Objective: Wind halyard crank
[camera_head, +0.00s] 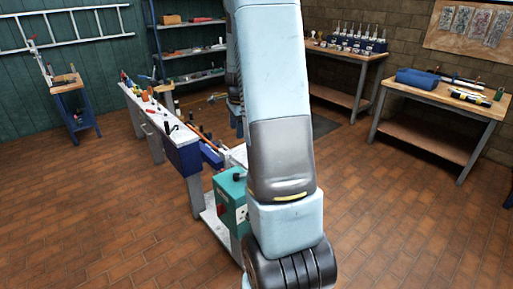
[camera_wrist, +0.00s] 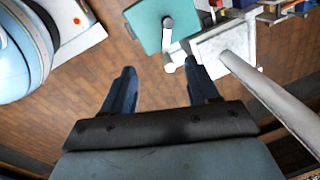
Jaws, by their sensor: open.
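A teal box (camera_wrist: 150,24) shows at the top of the wrist view. My gripper (camera_wrist: 160,66) is open, with dark blue fingers apart on either side of the picture's middle. The crank's lower end appears between the fingertip lines; I cannot tell its depth from them. No contact is visible. In the head view the teal box (camera_head: 229,198) stands on a pale frame, partly behind my arm. My gripper and the crank arm are hidden there.
A long bench (camera_head: 160,125) with tools stands beyond the box. Two wooden tables (camera_head: 440,97) (camera_head: 345,62) stand right. Brick floor is clear at left and right.

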